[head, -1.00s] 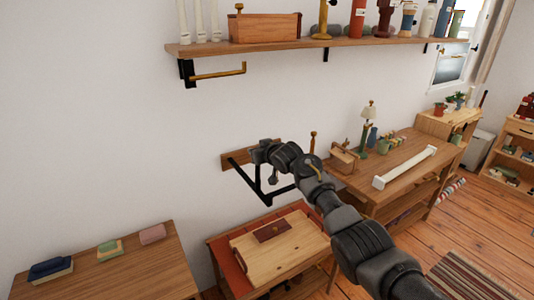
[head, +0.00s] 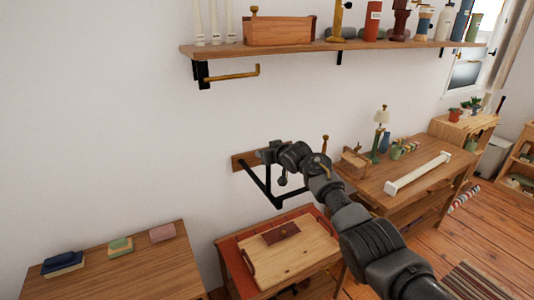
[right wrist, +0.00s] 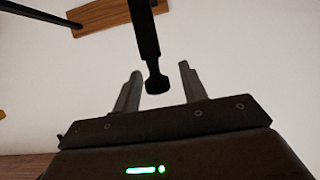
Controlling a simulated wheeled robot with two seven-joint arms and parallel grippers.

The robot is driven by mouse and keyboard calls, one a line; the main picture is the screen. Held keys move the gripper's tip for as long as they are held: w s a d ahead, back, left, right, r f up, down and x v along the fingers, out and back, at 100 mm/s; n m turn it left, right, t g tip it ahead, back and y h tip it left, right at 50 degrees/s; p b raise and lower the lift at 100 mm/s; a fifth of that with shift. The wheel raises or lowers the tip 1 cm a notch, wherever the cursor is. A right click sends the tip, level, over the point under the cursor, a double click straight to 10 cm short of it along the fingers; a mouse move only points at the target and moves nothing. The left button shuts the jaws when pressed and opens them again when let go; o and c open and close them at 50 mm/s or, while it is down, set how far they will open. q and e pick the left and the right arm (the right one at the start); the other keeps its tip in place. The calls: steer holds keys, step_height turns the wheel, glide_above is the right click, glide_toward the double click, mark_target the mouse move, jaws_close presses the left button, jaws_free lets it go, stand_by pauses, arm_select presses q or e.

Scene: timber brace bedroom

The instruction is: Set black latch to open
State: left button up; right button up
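The black latch (right wrist: 145,40) is a dark bar with a knobbed end, in front of a wooden wall plate (right wrist: 118,14) in the right wrist view. My right gripper (right wrist: 159,80) is open, with one finger on each side of the knob. Gaps show between the knob and both fingers. In the head view, my right arm reaches from the lower right to the wooden plate (head: 240,162) on the wall. The arm hides much of the latch there, and my right gripper is hard to make out against the black parts. My left gripper is not in view.
A black angled bracket (head: 263,189) is below the plate. A shelf (head: 300,48) with bottles and a brass hook (head: 235,76) is above. A low table (head: 232,262) with a wooden board, a left table (head: 175,262) and a right desk (head: 375,188) stand below.

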steer(key=shift+s+d, duration=0.1)
steer(key=b+v, duration=0.1)
steer(key=v, duration=0.9)
steer(key=shift+s+b, duration=0.3)
steer(key=shift+b, duration=0.05)
steer(key=shift+r, duration=0.1)
